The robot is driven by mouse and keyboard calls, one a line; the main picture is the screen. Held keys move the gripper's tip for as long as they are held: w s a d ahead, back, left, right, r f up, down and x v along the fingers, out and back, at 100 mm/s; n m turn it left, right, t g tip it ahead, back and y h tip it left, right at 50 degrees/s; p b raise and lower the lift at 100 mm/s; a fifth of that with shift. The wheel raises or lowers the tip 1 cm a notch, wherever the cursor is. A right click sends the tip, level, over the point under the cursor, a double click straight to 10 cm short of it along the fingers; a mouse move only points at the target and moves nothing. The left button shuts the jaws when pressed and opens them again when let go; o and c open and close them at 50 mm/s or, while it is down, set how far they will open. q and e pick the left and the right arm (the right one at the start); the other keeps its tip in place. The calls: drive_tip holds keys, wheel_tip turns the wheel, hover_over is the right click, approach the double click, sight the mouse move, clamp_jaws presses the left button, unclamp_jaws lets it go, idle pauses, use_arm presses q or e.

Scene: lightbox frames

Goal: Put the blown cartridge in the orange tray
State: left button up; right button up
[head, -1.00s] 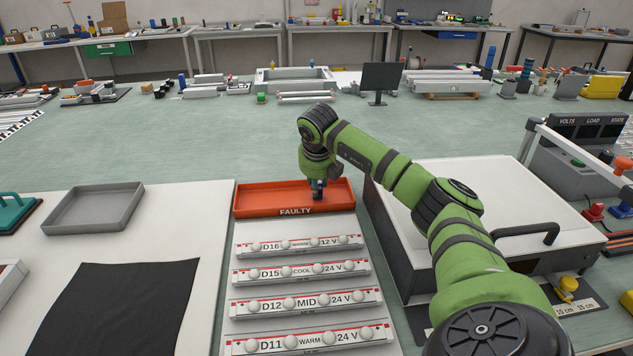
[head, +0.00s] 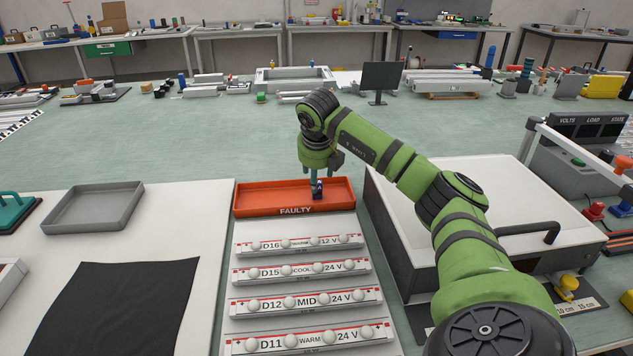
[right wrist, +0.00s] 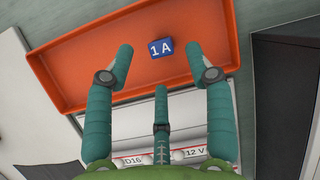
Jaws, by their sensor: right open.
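The blue cartridge (right wrist: 161,48), with a white "1A" on it, rests on the floor of the orange tray (right wrist: 75,72) in the right wrist view. In the head view the orange tray (head: 270,198), marked "FAULTY", stands behind the rows of bars, and the small dark blue cartridge (head: 317,190) shows towards its right side. My right gripper (right wrist: 160,62) is open, its teal fingers spread apart around and above the cartridge without visible contact. In the head view the right gripper (head: 315,182) hangs over the tray. My left gripper is out of view.
Several lamp bars (head: 305,303) with white domes lie in front of the tray. A large white-topped box (head: 450,190) with a black handle stands to its right. A grey tray (head: 95,205) and a black cloth (head: 125,310) lie to the left.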

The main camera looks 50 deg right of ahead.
drive_tip(key=v, duration=0.8)
drive_tip(key=shift+r, duration=0.4)
drive_tip(key=shift+s+a, duration=0.1)
